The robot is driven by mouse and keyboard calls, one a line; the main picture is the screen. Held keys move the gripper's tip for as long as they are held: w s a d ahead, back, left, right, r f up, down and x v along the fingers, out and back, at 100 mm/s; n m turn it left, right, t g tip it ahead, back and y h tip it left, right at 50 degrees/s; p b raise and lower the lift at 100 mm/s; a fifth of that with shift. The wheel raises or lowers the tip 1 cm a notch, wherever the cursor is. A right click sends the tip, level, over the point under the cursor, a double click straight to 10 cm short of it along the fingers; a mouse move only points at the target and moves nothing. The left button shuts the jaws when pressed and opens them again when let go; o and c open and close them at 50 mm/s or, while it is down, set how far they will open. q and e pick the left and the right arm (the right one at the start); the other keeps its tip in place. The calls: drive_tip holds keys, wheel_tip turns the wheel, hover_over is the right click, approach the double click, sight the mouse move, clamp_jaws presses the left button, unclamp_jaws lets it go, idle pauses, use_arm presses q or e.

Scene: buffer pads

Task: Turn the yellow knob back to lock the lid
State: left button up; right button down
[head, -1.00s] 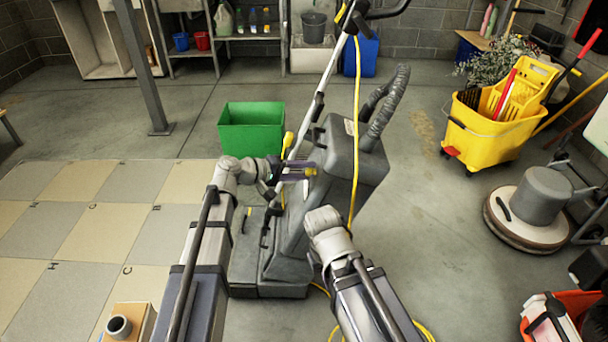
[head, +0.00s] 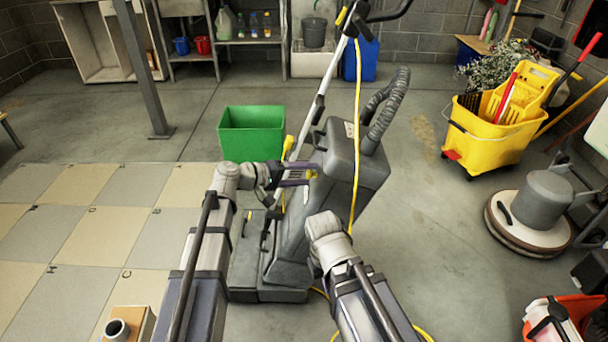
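The grey floor machine (head: 345,165) stands upright in the middle, with its lid side facing left. The small yellow knob (head: 311,174) is on its upper left side. My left gripper (head: 304,174) is at the knob from the left. Its two dark purple fingers are apart, one above and one below, with the knob at their tips. I cannot tell whether they touch it. The lid's edge and latch are too small to make out. My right arm (head: 328,245) is in front of the machine's lower right, and its gripper is hidden.
A yellow lever (head: 288,146) is on the machine's pale handle pole. A yellow cord (head: 355,130) hangs down its right side to the floor. A green bin (head: 251,133) stands behind left. A yellow mop bucket (head: 490,130) and a floor polisher (head: 540,205) stand right.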

use_arm(q)
drive_tip(key=shift+a, duration=0.1)
drive_tip(key=p+v, duration=0.2)
drive_tip(key=v, duration=0.5)
drive_tip(key=shift+s+a, duration=0.2)
drive_tip(key=shift+a, duration=0.05)
drive_tip(key=shift+r, duration=0.1)
